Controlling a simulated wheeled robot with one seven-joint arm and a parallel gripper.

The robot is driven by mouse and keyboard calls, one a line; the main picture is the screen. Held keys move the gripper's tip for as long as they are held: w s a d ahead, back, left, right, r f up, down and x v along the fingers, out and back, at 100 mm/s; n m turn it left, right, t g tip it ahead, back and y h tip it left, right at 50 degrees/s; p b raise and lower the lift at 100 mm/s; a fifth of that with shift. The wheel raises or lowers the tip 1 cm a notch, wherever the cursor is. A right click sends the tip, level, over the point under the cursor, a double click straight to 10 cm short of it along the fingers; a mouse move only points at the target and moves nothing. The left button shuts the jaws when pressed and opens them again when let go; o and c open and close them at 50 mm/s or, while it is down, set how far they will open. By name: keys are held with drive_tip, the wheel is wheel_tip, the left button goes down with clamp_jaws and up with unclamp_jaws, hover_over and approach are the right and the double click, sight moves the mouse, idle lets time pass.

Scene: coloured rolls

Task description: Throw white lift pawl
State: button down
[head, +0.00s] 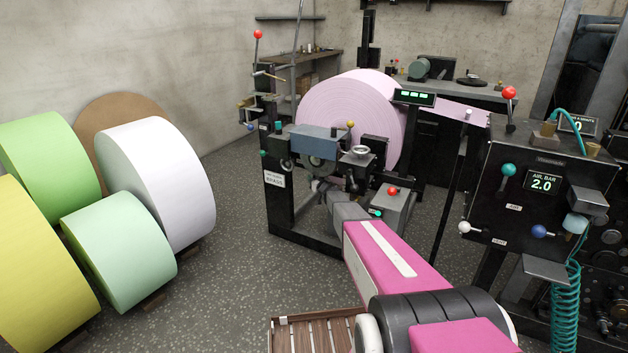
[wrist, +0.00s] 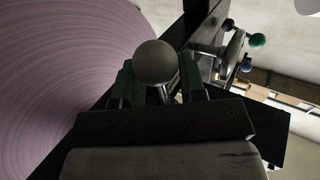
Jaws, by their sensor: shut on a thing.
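The white lift pawl shows in the wrist view as a pale ball knob (wrist: 155,62) on a short metal stem, shaded grey. My gripper (wrist: 157,84) has a green-padded finger on each side of the stem, just below the ball, and is shut on it. In the head view my pink arm (head: 385,250) reaches forward to the lower front of the black roll stand (head: 283,205). The gripped knob cannot be made out there. A pink roll (head: 335,105) sits in the stand, and its side face fills the left of the wrist view (wrist: 60,80).
A control panel (head: 525,205) with coloured knobs stands close at right. A grey box with a red button (head: 392,192) is beside my arm. White (head: 165,185), green and yellow rolls line the left. The speckled floor (head: 225,270) between is clear. A slatted wooden pallet (head: 305,338) lies in front.

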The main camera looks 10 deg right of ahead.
drive_tip(key=shift+s, duration=0.15)
drive_tip(key=shift+s+a+r+m+g, duration=0.1)
drive_tip(key=shift+s+a+m+g, duration=0.2)
drive_tip(key=shift+m+g, duration=0.3)
drive_tip(key=shift+s+a+r+m+g, duration=0.15)
drive_tip(key=shift+s+m+g, duration=0.1)
drive_tip(key=shift+m+g, duration=0.35)
drive_tip(key=shift+s+a+r+m+g, duration=0.15)
drive_tip(key=shift+s+m+g, duration=0.1)
drive_tip(key=shift+m, duration=0.2)
drive_tip(key=shift+s+a+f+m+g, duration=0.1)
drive_tip(key=shift+m+g, duration=0.15)
drive_tip(key=shift+m, duration=0.2)
drive_tip(key=c, duration=0.7)
unclamp_jaws()
